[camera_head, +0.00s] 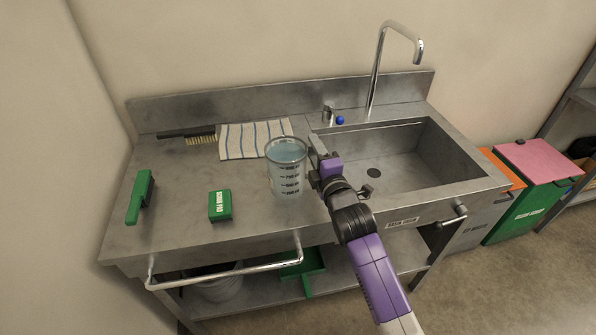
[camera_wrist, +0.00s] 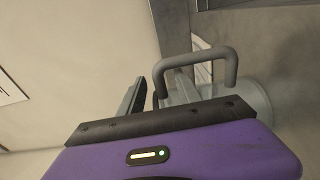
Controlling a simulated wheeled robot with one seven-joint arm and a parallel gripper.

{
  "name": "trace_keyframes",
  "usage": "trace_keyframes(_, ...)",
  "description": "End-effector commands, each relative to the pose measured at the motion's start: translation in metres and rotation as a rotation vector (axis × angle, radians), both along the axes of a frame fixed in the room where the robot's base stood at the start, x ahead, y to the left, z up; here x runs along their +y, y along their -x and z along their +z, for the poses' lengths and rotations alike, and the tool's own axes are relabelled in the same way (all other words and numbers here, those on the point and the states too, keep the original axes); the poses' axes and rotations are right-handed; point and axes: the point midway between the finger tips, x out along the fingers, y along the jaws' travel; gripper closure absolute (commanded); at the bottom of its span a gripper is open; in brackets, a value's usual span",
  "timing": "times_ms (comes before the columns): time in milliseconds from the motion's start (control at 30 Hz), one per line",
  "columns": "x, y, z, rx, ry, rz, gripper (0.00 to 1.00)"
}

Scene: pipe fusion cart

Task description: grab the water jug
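The water jug (camera_head: 287,172) is a clear measuring jug with dark volume marks, upright on the steel counter left of the sink. My gripper (camera_head: 316,152) is at its right side, at about the height of its upper half. In the wrist view my gripper (camera_wrist: 158,82) has its two fingers apart. The jug's grey handle (camera_wrist: 231,68) loops in front of them. One side of the handle appears between the fingers, with the right finger seeming to reach inside the loop. I cannot tell if they touch. The jug's body (camera_wrist: 257,94) is partly hidden behind the handle.
A striped cloth (camera_head: 252,139) and a brush (camera_head: 201,138) lie behind the jug. A green scrub pad box (camera_head: 220,206) and a green-handled brush (camera_head: 140,197) are to its left. The sink (camera_head: 375,173) with its tall faucet (camera_head: 378,62) is right. A rail (camera_head: 225,272) runs along the front.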

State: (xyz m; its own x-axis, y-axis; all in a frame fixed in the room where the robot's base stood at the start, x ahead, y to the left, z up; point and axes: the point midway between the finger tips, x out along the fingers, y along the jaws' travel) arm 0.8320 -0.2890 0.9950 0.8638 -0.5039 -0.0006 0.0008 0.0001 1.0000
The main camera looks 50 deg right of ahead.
Motion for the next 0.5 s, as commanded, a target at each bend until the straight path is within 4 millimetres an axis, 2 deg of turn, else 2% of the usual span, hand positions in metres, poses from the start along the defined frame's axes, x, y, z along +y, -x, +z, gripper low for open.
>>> trace_keyframes(100, -0.0042, -0.0076, 0.0008, -0.001, 0.001, 0.001, 0.6)
trace_keyframes(333, -0.0044, -0.0083, 0.0001, -0.001, 0.001, 0.001, 0.6)
trace_keyframes(367, -0.0044, -0.0083, 0.0001, -0.001, 0.001, 0.001, 0.64)
trace_keyframes(500, -0.0043, -0.0082, 0.0, -0.001, 0.001, 0.001, 0.91)
